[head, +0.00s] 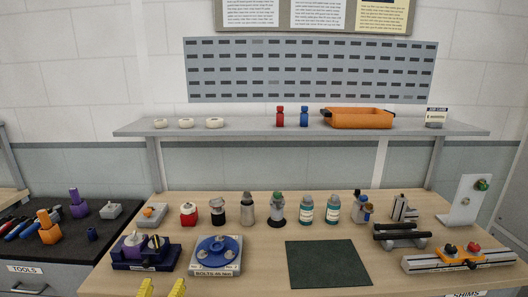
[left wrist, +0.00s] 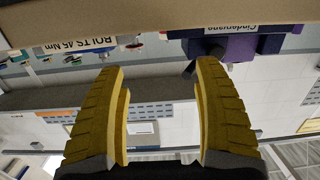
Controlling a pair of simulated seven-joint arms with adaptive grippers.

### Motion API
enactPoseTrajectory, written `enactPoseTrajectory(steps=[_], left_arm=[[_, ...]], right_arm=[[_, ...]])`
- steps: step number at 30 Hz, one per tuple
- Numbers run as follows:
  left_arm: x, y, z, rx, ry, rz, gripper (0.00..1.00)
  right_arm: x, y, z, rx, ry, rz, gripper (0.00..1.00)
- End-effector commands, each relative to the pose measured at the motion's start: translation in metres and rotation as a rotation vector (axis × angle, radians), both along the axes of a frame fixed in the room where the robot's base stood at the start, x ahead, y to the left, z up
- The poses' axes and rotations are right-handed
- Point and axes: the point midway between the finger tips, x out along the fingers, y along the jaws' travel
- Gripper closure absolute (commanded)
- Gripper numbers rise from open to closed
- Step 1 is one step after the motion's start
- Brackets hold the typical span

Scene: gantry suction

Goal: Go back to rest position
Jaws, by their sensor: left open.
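My left gripper (head: 162,289) shows as two yellow fingertips at the bottom edge of the head view, in front of the wooden bench (head: 240,281). In the left wrist view its two ridged yellow fingers (left wrist: 162,85) stand wide apart with nothing between them. That view is upside down and shows the bench's front edge (left wrist: 150,17) close beyond the fingertips. My right gripper is in neither view.
A blue round fixture (head: 217,249) and a dark blue fixture (head: 131,254) stand near the bench's front left. A dark green mat (head: 328,264) lies bare at centre. Bottles (head: 306,210) and several devices line the back. A rail fixture (head: 458,257) is at right. A shelf (head: 260,128) hangs above.

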Motion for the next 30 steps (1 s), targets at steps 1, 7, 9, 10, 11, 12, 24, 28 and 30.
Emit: enactPoseTrajectory(steps=[1,7,9,10,11,12,24,28,30], left_arm=[[-0.022,-0.007,-0.020,0.074,0.081,-0.011,0.31],[-0.116,-0.016,-0.084,0.381,0.405,-0.045,0.31],[-0.147,-0.014,-0.097,0.472,0.500,-0.053,0.31],[-0.159,-0.012,-0.101,0.504,0.534,-0.056,0.31],[-0.169,-0.011,-0.104,0.533,0.564,-0.057,0.31],[-0.183,-0.009,-0.108,0.569,0.603,-0.060,0.31],[-0.275,0.009,-0.118,0.800,0.856,-0.074,0.31],[-0.298,0.014,-0.116,0.854,0.914,-0.076,0.31],[-0.305,0.016,-0.118,0.873,0.939,-0.080,0.31]], right_arm=[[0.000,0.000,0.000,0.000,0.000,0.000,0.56],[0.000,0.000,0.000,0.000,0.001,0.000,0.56],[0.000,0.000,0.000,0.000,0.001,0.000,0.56],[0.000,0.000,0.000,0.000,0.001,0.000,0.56],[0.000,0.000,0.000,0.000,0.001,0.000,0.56],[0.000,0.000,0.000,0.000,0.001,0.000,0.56],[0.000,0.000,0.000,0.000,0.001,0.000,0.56],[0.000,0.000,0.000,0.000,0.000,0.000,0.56],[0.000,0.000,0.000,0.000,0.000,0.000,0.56]])
